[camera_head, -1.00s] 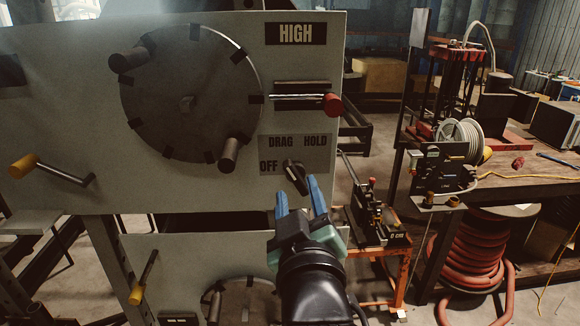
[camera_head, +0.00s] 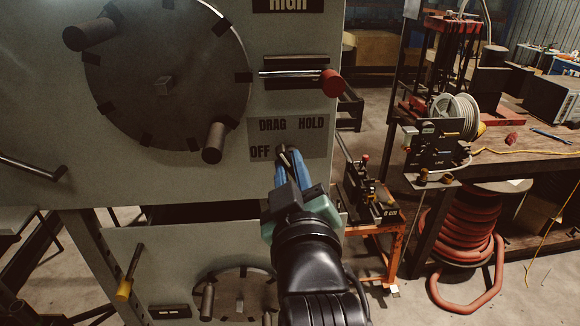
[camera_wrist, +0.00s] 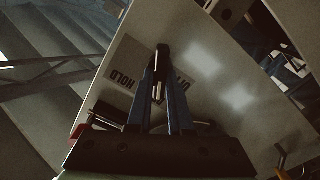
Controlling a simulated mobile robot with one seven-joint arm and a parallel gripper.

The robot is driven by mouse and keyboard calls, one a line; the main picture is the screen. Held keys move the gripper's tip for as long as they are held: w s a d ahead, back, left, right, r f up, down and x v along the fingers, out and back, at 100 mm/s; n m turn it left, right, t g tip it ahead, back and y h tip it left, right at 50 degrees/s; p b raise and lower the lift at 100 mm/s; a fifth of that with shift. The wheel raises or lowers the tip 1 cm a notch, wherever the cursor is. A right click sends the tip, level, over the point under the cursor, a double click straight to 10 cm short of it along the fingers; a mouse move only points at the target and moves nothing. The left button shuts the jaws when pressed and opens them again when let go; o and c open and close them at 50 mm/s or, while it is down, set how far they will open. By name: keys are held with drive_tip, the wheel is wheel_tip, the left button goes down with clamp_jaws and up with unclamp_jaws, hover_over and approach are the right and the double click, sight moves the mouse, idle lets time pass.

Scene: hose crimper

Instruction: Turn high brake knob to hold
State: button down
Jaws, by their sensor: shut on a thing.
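The high brake knob (camera_head: 283,154) is a small dark lever knob on a grey label plate (camera_head: 316,146) marked OFF, DRAG and HOLD, on the panel's right part under the HIGH sign. My gripper (camera_head: 288,164) has its blue fingers shut on the knob, which they partly cover. The knob's visible end is near the DRAG mark; its exact pointing is hard to tell. In the wrist view the knob (camera_wrist: 161,60) shows between the fingertips of my gripper (camera_wrist: 160,82), with the HOLD lettering to the left.
A red-ended lever (camera_head: 331,83) sticks out above the label plate. A large dark disc (camera_head: 165,60) with two handles is to the left. A lower panel has a yellow-ended lever (camera_head: 124,290). A workbench (camera_head: 515,165) with a cable reel (camera_head: 455,118) stands at right.

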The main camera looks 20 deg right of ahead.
idle(0.4)
drive_tip(key=m, duration=0.4)
drive_tip(key=m+b, duration=0.1)
drive_tip(key=m, duration=0.7)
drive_tip(key=shift+s+d, duration=0.1)
drive_tip(key=shift+d, duration=0.15)
idle(0.3)
drive_tip(key=c, duration=0.8)
unclamp_jaws()
drive_tip(key=shift+f, duration=0.1)
